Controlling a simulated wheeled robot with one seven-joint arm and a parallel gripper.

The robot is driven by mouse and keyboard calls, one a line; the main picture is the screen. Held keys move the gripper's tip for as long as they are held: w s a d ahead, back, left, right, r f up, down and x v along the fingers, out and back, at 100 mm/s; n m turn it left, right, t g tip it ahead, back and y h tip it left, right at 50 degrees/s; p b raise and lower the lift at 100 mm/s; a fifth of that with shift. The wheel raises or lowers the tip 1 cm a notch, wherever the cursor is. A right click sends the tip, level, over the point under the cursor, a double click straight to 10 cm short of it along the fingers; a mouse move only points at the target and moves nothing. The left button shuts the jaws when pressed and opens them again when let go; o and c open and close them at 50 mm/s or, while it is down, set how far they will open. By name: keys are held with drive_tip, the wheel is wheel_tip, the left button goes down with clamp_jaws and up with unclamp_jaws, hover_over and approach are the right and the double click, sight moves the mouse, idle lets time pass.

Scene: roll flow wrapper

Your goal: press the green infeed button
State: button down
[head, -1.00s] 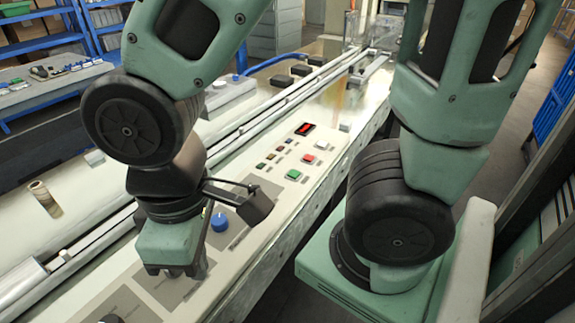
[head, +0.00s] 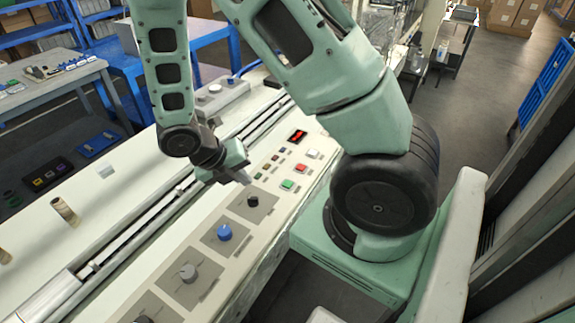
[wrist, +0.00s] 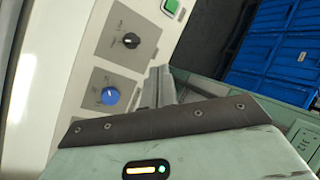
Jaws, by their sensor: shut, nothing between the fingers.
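The green button (head: 288,185) is on the cream machine panel, at the near end of a row with a red button (head: 301,169) and a white button (head: 313,153). In the wrist view the green button (wrist: 172,6) is cut by the top edge. My gripper (head: 246,179) is shut and empty above the panel, left of the green button and apart from it. Its fingers (wrist: 158,84) also show in the wrist view, partly hidden behind the gripper's own dark edge.
A black knob (head: 252,200), a blue knob (head: 224,232) and a grey knob (head: 188,273) stand up from grey plates nearer on the panel. A red display (head: 298,136) and several small buttons lie beyond. A roller rail (head: 130,240) runs along the left.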

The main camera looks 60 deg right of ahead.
drive_tip(key=s+d+f+n+g+h+p, duration=0.1)
drive_tip(key=d+n+p, duration=0.4)
drive_tip(key=d+n, duration=0.8)
drive_tip(key=shift+s+d+f+h, duration=0.2)
drive_tip(key=shift+d+f+h, duration=0.3)
drive_tip(key=shift+d+h, duration=0.45)
drive_tip(key=shift+f, duration=0.1)
drive_tip(key=b, duration=0.7)
hover_over(284, 185)
wheel_tip(284, 185, down, 6)
drive_tip(key=shift+f, duration=1.3)
drive_tip(key=shift+f, duration=0.15)
drive_tip(key=shift+f, duration=0.25)
